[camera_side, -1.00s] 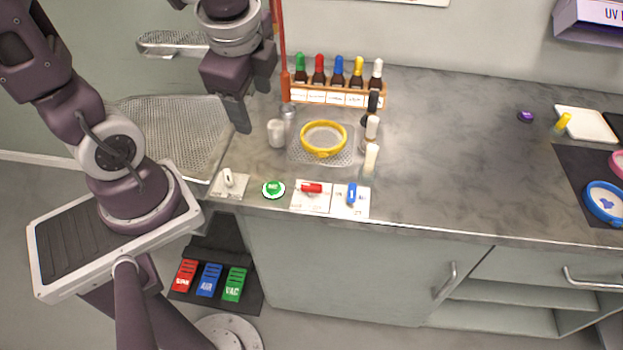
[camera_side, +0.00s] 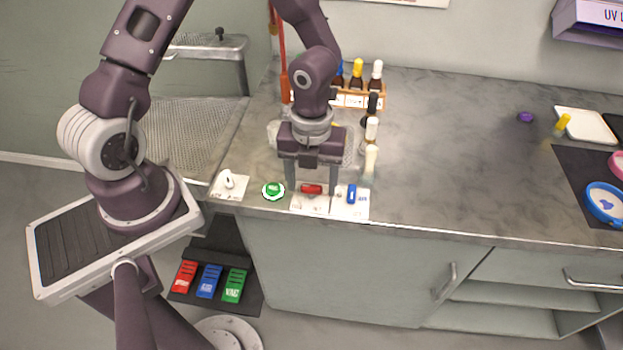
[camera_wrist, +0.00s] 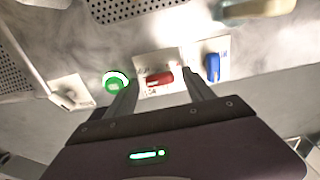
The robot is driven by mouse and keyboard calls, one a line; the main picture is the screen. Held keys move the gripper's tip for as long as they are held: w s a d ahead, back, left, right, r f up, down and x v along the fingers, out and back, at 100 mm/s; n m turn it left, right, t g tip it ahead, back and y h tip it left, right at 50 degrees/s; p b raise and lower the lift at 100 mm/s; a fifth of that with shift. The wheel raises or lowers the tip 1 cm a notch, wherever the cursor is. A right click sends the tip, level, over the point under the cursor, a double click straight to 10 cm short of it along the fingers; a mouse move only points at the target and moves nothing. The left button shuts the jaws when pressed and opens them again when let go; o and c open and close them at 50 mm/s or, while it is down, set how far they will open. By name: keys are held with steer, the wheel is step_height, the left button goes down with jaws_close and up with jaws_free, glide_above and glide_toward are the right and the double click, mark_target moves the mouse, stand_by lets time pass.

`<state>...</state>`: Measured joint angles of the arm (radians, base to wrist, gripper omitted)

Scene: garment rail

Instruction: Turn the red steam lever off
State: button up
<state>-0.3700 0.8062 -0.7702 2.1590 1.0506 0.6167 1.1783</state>
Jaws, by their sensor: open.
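The red steam lever (camera_side: 312,189) sits on a white plate (camera_side: 308,204) near the counter's front edge, its handle lying sideways. My gripper (camera_side: 311,195) is open, its two fingers coming down on either side of the red lever in the side view. In the wrist view the red lever (camera_wrist: 160,79) shows between and beyond the fingertips (camera_wrist: 158,80), and I cannot tell whether either finger touches it. The gripper's body hides part of the counter behind the lever.
A green button (camera_side: 273,190) lies just left of the red lever and a blue lever (camera_side: 351,194) just right. A white switch (camera_side: 228,180) is further left. Pale-handled tools (camera_side: 371,157) stand behind the blue lever.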

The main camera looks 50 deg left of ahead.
steer(key=shift+c, duration=0.2)
jaws_close()
steer(key=shift+n, duration=0.4)
steer(key=n, duration=0.8)
steer(key=shift+n, duration=0.3)
steer(key=n, duration=0.4)
steer(key=shift+n, duration=2.2)
